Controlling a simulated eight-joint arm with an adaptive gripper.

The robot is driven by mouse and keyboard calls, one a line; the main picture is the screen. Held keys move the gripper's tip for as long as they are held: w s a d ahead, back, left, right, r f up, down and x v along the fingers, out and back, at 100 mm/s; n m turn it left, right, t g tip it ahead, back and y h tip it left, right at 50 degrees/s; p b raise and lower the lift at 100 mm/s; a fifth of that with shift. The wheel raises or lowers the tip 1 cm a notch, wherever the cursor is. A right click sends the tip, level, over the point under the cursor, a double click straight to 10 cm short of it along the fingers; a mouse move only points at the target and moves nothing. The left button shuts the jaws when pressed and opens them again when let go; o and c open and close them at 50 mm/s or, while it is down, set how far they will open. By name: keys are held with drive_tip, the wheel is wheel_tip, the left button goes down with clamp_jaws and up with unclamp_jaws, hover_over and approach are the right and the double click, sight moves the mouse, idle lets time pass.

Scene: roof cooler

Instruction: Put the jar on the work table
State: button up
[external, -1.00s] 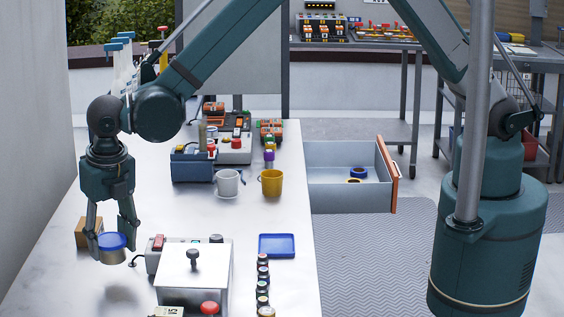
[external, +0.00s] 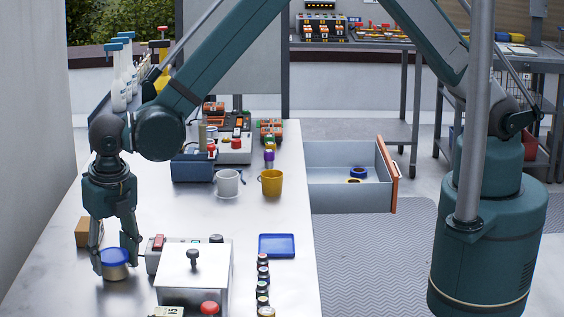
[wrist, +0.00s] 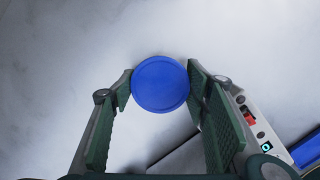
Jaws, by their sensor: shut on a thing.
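The jar (external: 116,270) has a blue lid and a tan body. It is upright at the near left of the white work table (external: 75,290), low over its surface; I cannot tell for certain whether its base touches. My gripper (external: 116,262) is shut on the jar, one finger on each side. In the wrist view the round blue lid (wrist: 160,84) sits between the tips of both green finger pads. The lid hides the jar's body there.
A cardboard box (external: 88,232) stands just behind the jar. A control box with a red switch (external: 158,243) and a metal box with a black knob (external: 192,268) are close on the right. A white cup (external: 228,183), yellow mug (external: 271,183) and blue tray (external: 277,246) are farther right.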

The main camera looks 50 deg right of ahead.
sight(117, 257)
drive_tip(key=shift+f, duration=0.15)
drive_tip(key=o, duration=1)
drive_tip(key=shift+r, duration=0.2)
drive_tip(key=r, duration=0.4)
drive_tip(key=s+r, duration=0.1)
drive_tip(key=r, duration=0.7)
drive_tip(key=shift+s, duration=0.4)
drive_tip(key=shift+f, duration=0.1)
drive_tip(key=shift+d, duration=0.1)
